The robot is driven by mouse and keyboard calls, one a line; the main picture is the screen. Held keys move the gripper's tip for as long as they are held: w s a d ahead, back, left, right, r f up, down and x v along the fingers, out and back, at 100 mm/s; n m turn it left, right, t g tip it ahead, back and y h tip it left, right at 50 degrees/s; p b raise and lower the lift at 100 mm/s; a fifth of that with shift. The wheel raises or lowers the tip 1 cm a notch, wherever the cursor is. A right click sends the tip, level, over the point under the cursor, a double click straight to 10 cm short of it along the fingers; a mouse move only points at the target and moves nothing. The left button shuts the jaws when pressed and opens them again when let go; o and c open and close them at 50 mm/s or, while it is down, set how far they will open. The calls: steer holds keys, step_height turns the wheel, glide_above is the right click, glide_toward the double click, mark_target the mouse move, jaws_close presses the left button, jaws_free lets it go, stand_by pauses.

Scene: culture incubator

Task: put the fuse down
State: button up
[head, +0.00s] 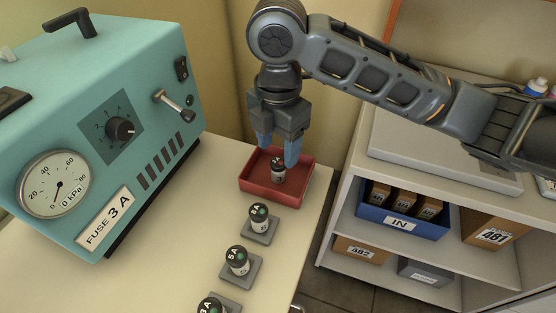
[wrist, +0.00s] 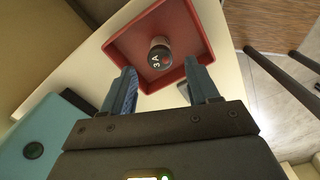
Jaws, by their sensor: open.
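A small fuse (head: 278,174) with a dark cap and a pale label stands in the red tray (head: 262,196), near its middle. In the wrist view the fuse (wrist: 160,55) shows its cap marked 3 A, inside the red tray (wrist: 128,37). My gripper (head: 278,152) is just above the fuse, its blue fingers apart on either side. In the wrist view my gripper (wrist: 160,75) is open, and the fuse is beyond the fingertips with nothing held between them.
More fuses stand on grey holders, including one (head: 259,217) and one (head: 238,262) in front of the tray. A teal machine (head: 150,60) labelled FUSE 3 A stands left. A shelf with a blue IN bin (head: 372,214) is right, past a floor gap.

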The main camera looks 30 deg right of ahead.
mark_target(278, 162)
steer(key=shift+r, duration=2.75)
